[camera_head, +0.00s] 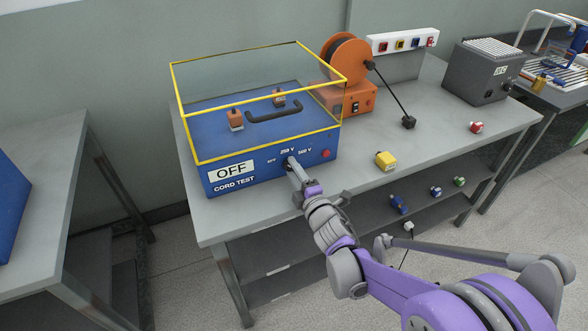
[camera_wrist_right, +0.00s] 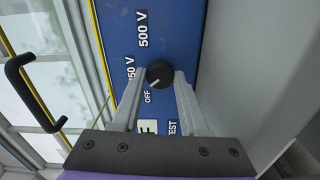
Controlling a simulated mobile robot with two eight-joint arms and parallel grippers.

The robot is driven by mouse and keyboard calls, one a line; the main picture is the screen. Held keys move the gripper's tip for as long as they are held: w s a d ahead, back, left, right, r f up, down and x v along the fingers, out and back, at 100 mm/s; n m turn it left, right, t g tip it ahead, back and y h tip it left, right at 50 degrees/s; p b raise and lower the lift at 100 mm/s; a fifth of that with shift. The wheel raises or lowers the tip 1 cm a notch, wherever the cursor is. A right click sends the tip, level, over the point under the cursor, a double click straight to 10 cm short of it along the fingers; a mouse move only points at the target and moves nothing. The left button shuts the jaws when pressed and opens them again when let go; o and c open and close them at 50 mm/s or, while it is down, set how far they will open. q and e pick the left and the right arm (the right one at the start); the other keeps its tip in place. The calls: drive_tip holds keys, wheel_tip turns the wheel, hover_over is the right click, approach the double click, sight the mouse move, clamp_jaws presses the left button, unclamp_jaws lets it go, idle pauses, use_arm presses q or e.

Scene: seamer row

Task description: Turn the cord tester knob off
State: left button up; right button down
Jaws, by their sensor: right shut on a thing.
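The blue cord tester (camera_head: 270,170) stands on the bench under a clear cover with a yellow frame. Its display (camera_head: 232,171) reads OFF. The small black knob (camera_wrist_right: 160,73) sits on the front panel. Its white mark points down-left in the right wrist view, toward the OFF label (camera_wrist_right: 148,97); the 250 V and 500 V labels lie farther round. My right gripper (camera_head: 290,166) is at the front panel, shut on the knob, with one finger on each side of it. In the head view the fingers mostly hide the knob. My left gripper is not in view.
A red button (camera_head: 325,154) is right of the knob. A black handle (camera_head: 274,111) is on the cover. The bench front is mostly clear.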

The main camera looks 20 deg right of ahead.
drive_tip(key=shift+n+p, duration=0.4)
drive_tip(key=shift+n, duration=1.6)
drive_tip(key=shift+c, duration=2.2)
unclamp_jaws()
drive_tip(key=shift+s, duration=0.1)
drive_tip(key=s, duration=1)
drive_tip(key=shift+s+d+p, duration=0.3)
drive_tip(key=shift+d, duration=0.15)
